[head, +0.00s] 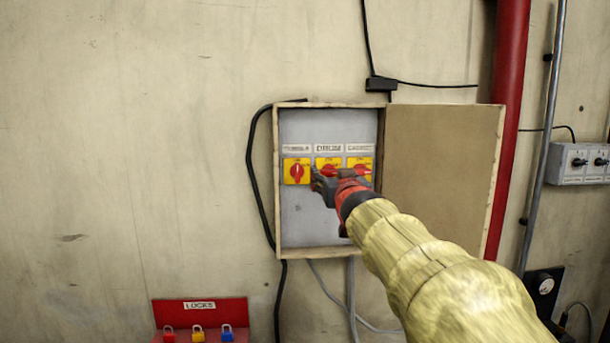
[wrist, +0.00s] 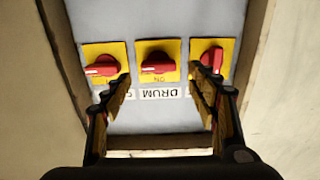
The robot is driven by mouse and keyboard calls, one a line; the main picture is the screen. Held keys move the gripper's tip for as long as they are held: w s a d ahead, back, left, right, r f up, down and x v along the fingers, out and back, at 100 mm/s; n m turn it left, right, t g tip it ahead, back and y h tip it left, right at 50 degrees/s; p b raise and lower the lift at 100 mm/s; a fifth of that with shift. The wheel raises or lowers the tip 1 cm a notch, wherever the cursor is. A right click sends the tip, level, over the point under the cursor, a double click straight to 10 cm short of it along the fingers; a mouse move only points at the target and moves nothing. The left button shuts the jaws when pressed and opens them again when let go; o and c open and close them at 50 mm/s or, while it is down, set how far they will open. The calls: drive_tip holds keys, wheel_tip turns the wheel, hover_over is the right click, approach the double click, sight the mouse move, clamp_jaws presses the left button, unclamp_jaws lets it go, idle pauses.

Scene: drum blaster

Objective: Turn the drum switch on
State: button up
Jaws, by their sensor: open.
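A row of three red rotary knobs on yellow plates sits in an open wall box. In the wrist view, which is upside down, the middle knob (wrist: 157,63) has a label (wrist: 162,93) reading DRUM. This drum switch (head: 327,163) is also partly visible in the head view. Its handle lies horizontal, across from the ON mark on its plate. My gripper (wrist: 161,76) is open, its fingers on either side of the middle switch in the picture. In the head view my gripper (head: 322,176) covers part of that plate. Contact with the knob cannot be told.
The left knob (head: 297,172) stands vertical; the right knob (head: 361,170) lies horizontal. The box's wooden frame (head: 277,215) surrounds the panel, and its door (head: 440,165) is open to the right. A red lock station (head: 200,312) is below left. A red pipe (head: 511,100) runs at right.

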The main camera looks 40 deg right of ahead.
sight(330, 172)
drive_tip(key=shift+x, duration=2.15)
drive_tip(key=shift+s+d, duration=0.1)
drive_tip(key=shift+d, duration=0.05)
drive_tip(key=c, duration=1.1)
drive_tip(key=shift+c, duration=0.3)
